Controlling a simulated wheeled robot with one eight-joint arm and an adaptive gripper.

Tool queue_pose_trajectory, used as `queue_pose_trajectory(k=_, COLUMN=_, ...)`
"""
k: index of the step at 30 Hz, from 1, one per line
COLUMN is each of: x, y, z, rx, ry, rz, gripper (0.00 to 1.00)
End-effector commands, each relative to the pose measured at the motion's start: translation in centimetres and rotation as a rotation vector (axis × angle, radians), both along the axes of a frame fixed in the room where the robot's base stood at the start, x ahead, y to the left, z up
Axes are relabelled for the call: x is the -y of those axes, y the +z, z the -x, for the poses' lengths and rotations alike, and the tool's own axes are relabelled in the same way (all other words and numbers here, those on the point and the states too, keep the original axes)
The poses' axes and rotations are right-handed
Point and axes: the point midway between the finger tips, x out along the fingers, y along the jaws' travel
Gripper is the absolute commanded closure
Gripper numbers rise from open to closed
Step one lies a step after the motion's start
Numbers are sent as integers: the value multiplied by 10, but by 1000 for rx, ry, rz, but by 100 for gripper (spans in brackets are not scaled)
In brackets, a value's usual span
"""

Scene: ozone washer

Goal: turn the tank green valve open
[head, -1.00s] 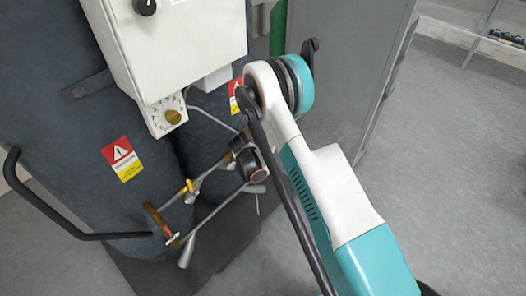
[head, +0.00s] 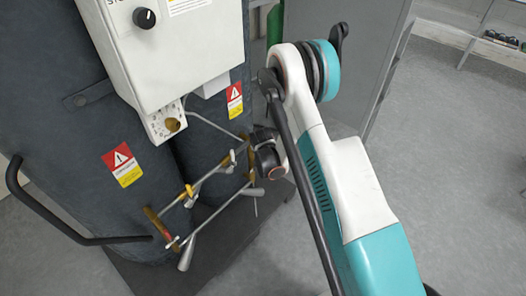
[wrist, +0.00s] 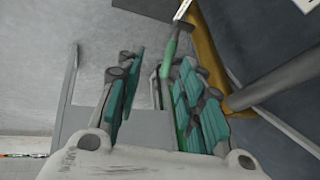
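The green valve handle (wrist: 171,52) shows in the wrist view as a slim green lever with a pale metal end, beside a brass-coloured pipe (wrist: 204,45). My gripper (wrist: 160,100), with teal pads, is open. The handle appears between its two fingers in the picture; I cannot tell whether either finger touches it. In the head view the dark tanks (head: 60,120) stand at left, with brass and grey pipework (head: 190,195) low in front. My arm's wrist is just right of that pipework; the fingers and green handle cannot be made out there.
A white control box (head: 175,60) hangs on the tanks above the pipework. A black curved handrail (head: 60,225) is at left. A grey cabinet (head: 345,50) stands behind my arm. Open floor (head: 460,170) lies to the right.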

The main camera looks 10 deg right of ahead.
Motion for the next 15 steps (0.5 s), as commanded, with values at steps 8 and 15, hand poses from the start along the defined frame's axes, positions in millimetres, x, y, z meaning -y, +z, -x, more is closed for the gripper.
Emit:
queue_pose_trajectory(k=8, x=33, y=35, z=6, rx=49, ry=157, rz=-207, gripper=65)
queue_pose_trajectory(k=15, x=35, y=32, z=1, rx=73, ry=191, rz=-239, gripper=65)
